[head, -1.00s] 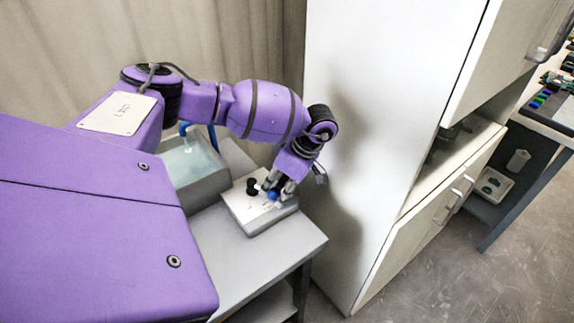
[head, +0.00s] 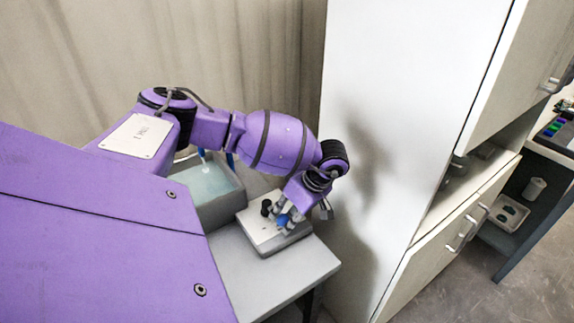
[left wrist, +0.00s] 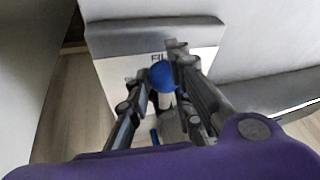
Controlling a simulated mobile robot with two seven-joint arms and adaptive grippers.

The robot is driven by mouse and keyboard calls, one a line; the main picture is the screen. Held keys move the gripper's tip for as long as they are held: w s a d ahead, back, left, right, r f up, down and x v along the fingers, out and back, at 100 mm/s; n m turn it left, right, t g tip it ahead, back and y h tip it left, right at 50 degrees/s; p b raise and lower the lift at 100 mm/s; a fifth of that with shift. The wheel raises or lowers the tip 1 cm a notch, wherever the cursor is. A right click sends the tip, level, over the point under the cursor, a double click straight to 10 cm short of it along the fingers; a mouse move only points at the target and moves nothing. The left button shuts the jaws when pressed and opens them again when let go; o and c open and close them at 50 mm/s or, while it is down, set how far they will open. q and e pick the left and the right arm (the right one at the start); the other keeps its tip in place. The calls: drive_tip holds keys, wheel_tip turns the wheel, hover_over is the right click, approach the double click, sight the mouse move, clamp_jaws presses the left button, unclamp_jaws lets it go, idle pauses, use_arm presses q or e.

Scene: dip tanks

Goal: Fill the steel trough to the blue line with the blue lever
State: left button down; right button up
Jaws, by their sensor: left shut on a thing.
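The steel trough (head: 218,213) stands on the grey table, partly behind my left arm, with pale blue-green water (head: 207,182) in it. A blue spout (head: 201,153) shows over it, with a pale streak below. I cannot make out the blue line. The blue lever's round knob (head: 283,220) is on a white-topped control box (head: 262,236) right of the trough. My left gripper (head: 284,217) is shut on this knob. In the left wrist view the blue knob (left wrist: 162,76) sits between the fingers, and part of a printed label shows behind it. My right gripper is not in view.
A black knob (head: 266,207) stands on the control box close to my fingers. A tall white cabinet (head: 385,130) rises just right of the table. The table's front part (head: 270,277) is clear.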

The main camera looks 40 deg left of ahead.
use_arm(q)
drive_tip(key=c, duration=1.6)
unclamp_jaws()
drive_tip(key=shift+w+a+r, duration=0.15)
drive_tip(key=shift+a+r, duration=0.1)
drive_tip(key=shift+a, duration=0.15)
drive_tip(key=shift+c, duration=0.2)
drive_tip(key=shift+f, duration=0.1)
drive_tip(key=v, duration=1.2)
